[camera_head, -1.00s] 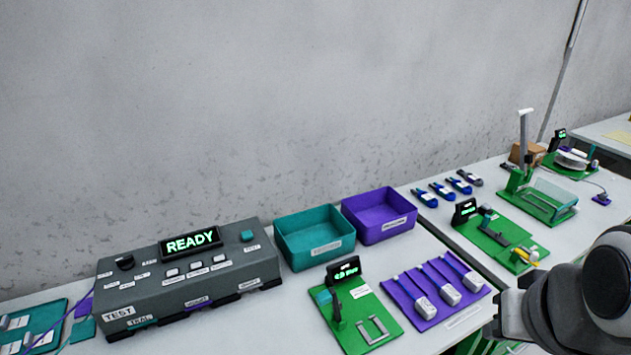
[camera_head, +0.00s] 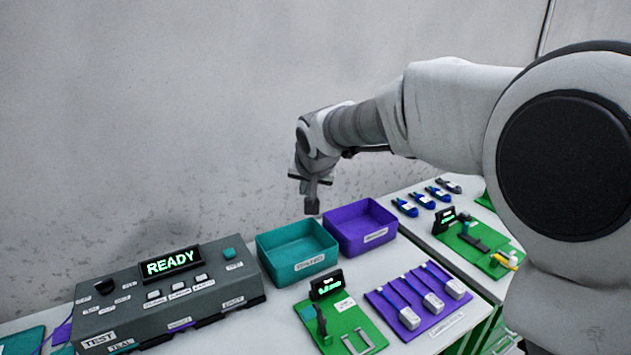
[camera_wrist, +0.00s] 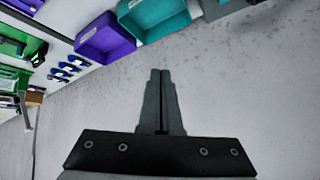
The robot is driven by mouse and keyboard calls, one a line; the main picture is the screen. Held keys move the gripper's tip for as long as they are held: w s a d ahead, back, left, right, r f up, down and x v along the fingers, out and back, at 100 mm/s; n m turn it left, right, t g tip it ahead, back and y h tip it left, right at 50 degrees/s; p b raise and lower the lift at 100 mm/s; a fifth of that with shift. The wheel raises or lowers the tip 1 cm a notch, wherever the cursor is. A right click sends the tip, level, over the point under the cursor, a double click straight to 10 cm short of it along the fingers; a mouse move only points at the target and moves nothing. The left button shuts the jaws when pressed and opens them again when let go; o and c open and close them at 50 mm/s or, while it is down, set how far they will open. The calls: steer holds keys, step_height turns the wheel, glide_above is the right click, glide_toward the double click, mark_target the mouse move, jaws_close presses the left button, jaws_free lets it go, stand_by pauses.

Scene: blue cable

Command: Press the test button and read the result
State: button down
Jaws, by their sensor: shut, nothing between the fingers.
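The grey test box (camera_head: 165,300) stands at the left of the bench. Its display (camera_head: 171,263) reads "READY" in green. A teal button (camera_head: 230,254) sits at the right end of its top, with a small label beside it. A row of small white buttons (camera_head: 178,288) and a black knob (camera_head: 104,286) are also on top. My gripper (camera_head: 312,208) is shut and empty. It hangs in the air above the bins, to the right of the test box and higher than the teal button. In the wrist view its closed fingers (camera_wrist: 161,75) point toward the bins.
A teal bin (camera_head: 297,250) and a purple bin (camera_head: 359,226) stand right of the test box. Blue connectors (camera_head: 420,200) lie further right.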

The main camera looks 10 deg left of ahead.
steer(key=w+a+f+y, duration=0.1)
steer(key=w+a+f, duration=0.1)
steer(key=a+f, duration=0.4)
steer(key=w+a+f+y, duration=0.1)
steer(key=a+f, duration=0.5)
steer(key=a, duration=1)
steer(key=shift+w+a+f+m+g+y, duration=0.3)
steer(key=shift+w+f+g+y, duration=0.1)
steer(key=shift+y, duration=0.4)
steer(key=b, duration=0.4)
glide_above(230, 254)
step_height(230, 254, down, 8)
steer(key=shift+r, duration=0.15)
steer(key=shift+f+b, duration=0.5)
steer(key=shift+b, duration=0.05)
steer(key=shift+f, duration=0.1)
steer(key=shift+f+b, duration=0.35)
steer(key=shift+b, duration=0.25)
